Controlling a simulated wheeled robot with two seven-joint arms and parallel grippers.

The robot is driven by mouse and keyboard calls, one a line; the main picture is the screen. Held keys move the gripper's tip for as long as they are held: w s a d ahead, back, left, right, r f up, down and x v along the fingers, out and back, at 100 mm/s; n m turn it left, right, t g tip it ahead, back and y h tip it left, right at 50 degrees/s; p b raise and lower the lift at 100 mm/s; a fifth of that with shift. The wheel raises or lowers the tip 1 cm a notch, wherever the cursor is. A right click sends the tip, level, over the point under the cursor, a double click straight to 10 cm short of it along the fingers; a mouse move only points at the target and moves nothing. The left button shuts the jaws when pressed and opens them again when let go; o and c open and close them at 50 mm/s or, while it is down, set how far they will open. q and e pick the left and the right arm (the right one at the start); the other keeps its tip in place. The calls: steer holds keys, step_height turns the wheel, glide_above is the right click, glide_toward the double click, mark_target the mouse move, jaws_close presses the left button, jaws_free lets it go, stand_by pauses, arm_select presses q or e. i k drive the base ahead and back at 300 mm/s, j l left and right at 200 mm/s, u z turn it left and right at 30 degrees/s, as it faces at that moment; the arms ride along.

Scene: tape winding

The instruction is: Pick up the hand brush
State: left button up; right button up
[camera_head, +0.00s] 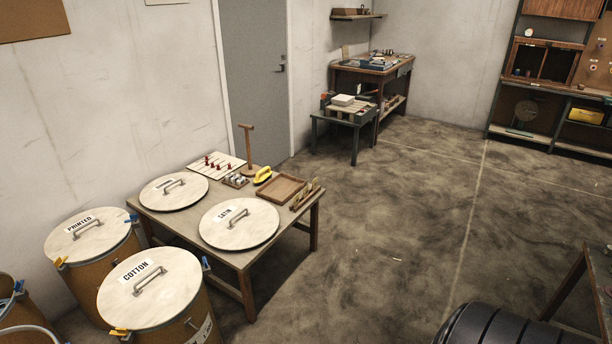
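A small yellow object with a dark underside (263,175) lies on the wooden table (245,258), between a wooden stand and a shallow tray. It looks like a hand brush, but it is too small for me to be certain. Neither of my grippers is in the head view, and nothing touches the yellow object.
The table also bears a Satin lid (239,224), another round lid (174,193), a wooden stand (247,148) and a tray (278,190). Drums labelled Cotton (150,286) and Printed (91,236) stand left. Open floor (400,215) lies right of the table.

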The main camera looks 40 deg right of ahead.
mark_target(262, 176)
steer(key=z, duration=1.15)
